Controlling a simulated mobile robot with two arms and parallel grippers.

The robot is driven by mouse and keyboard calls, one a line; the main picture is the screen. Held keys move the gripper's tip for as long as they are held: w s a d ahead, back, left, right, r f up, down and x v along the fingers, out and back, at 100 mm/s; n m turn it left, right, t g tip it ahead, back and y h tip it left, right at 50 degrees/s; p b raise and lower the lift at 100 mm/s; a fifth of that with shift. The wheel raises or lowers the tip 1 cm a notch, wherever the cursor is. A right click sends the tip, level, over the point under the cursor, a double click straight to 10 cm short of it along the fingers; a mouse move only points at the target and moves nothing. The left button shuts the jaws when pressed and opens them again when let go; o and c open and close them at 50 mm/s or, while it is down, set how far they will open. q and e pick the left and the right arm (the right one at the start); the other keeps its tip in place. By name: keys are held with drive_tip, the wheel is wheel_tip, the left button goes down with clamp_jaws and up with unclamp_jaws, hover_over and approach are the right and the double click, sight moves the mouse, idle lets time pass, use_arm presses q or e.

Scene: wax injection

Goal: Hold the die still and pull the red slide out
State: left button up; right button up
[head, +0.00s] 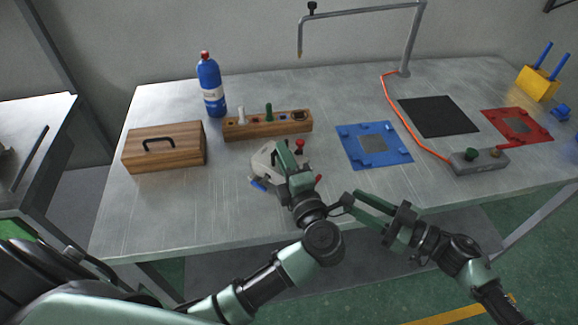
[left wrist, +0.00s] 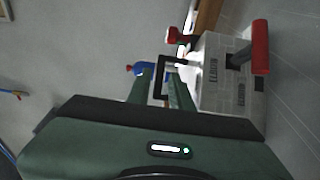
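The die is a light grey block (head: 264,160) on the table, partly hidden under my left gripper (head: 281,152). A blue-ended part (head: 258,185) sticks out at its front left, and a red-ended part (head: 318,179) at its right. A red knob (head: 300,143) shows behind. In the left wrist view the die (left wrist: 222,75) has marked grey faces and a red handle (left wrist: 261,48) on its right. My left gripper's fingers (left wrist: 162,88) are apart beside it; any contact is hidden. My right gripper (head: 352,201) is open and empty near the front table edge, right of the die.
A wooden box (head: 165,155), a wooden rack (head: 265,128) and a bottle (head: 210,88) stand left and behind. A blue tray (head: 350,149), black mat (head: 438,116), red tray (head: 517,127) and switch box (head: 480,161) lie right. The front left table area is clear.

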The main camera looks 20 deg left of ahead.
use_arm(q)
drive_tip(key=shift+w+a, duration=0.2)
drive_tip(key=shift+w, duration=0.05)
clamp_jaws()
idle(1.3)
